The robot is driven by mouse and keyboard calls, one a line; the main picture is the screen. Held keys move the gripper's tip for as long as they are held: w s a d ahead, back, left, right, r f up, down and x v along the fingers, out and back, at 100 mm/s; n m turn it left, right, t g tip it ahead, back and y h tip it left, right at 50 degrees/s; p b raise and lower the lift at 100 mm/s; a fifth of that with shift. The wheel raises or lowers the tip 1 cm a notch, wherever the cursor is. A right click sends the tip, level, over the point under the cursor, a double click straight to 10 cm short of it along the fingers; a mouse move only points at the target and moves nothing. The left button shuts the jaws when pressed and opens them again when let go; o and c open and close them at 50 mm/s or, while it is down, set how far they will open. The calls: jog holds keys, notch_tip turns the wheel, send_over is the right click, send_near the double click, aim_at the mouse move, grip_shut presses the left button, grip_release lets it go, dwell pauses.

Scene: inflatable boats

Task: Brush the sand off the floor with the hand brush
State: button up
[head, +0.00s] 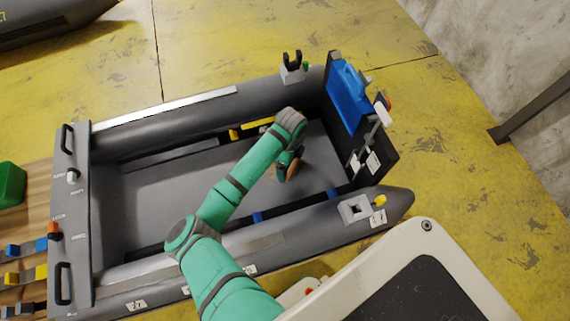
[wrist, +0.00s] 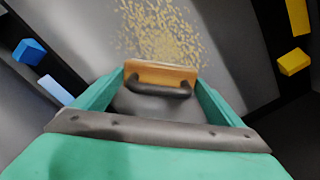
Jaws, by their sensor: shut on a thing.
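The hand brush (wrist: 160,73) has a tan wooden block and a dark curved handle. My gripper (wrist: 155,92) is shut on its handle, with the green fingers on either side. In the head view the brush (head: 293,171) shows small and partly hidden under my wrist, inside the boat near its right end. A patch of sand grains (wrist: 160,32) lies on the grey boat floor (wrist: 85,30), just beyond the brush in the wrist view. I cannot tell whether the bristles touch the floor. In the head view the sand is not visible.
The grey inflatable boat's tubes (head: 160,120) enclose the floor. A dark transom (head: 372,150) with a blue part (head: 350,95) stands at the right end. Blue blocks (wrist: 29,51) and yellow blocks (wrist: 294,62) line the floor's sides. The left floor is clear.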

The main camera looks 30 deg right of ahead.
jog(key=shift+s+d, duration=0.25)
jog(key=shift+d, duration=0.75)
jog(key=shift+s+d, duration=0.25)
jog(key=shift+d, duration=0.75)
jog(key=shift+w+d+r, duration=0.1)
jog(key=shift+w+d, duration=0.2)
jog(key=shift+w, duration=0.4)
jog(key=shift+w+a, duration=0.3)
jog(key=shift+a, duration=0.45)
jog(key=shift+w+a, duration=0.3)
jog(key=shift+a, duration=0.5)
jog(key=shift+w+a, duration=0.3)
jog(key=shift+a, duration=0.45)
jog(key=shift+w+a, duration=0.25)
jog(key=shift+a, duration=0.85)
jog(key=shift+s, duration=0.15)
